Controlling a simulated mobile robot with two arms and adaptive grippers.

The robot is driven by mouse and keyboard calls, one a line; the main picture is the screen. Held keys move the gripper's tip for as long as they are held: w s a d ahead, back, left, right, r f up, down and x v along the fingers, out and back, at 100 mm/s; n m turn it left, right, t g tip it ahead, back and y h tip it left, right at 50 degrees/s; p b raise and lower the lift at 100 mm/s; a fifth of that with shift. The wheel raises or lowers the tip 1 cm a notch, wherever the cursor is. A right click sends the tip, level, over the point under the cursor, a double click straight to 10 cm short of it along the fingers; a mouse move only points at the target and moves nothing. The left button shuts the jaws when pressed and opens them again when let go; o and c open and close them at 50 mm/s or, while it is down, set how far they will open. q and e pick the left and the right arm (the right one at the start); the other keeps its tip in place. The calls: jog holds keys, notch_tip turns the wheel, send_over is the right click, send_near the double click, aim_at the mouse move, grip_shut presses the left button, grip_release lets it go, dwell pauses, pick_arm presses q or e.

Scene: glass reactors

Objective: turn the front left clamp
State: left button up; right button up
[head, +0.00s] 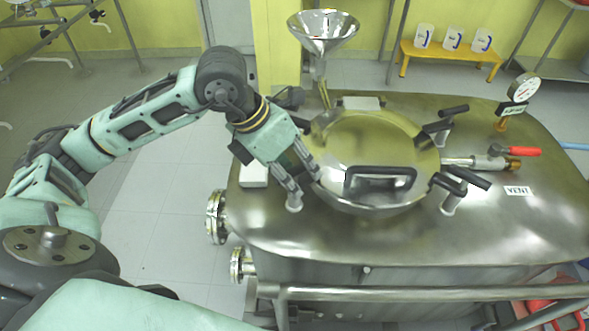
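The round lid (375,140) with a black handle (380,180) sits on the steel reactor. The front left clamp (294,203) shows only as a short metal post at the lid's left front edge; its black handle is hidden. My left gripper (300,185) reaches down from the upper left, right over this clamp. Its two fingers show a small gap, and I cannot tell whether the handle is between them. The front right clamp (449,204) and back right clamp (443,122) have black handles. My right gripper is not in view.
A steel funnel (323,30) stands behind the lid. A pressure gauge (525,87) and a red-handled valve (514,151) are at the right. A metal rail (430,294) runs along the reactor's front. The reactor top is clear at the right front.

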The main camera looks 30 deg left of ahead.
pick_arm(q)
jog(key=v, duration=1.2)
jog(key=shift+d, duration=0.1)
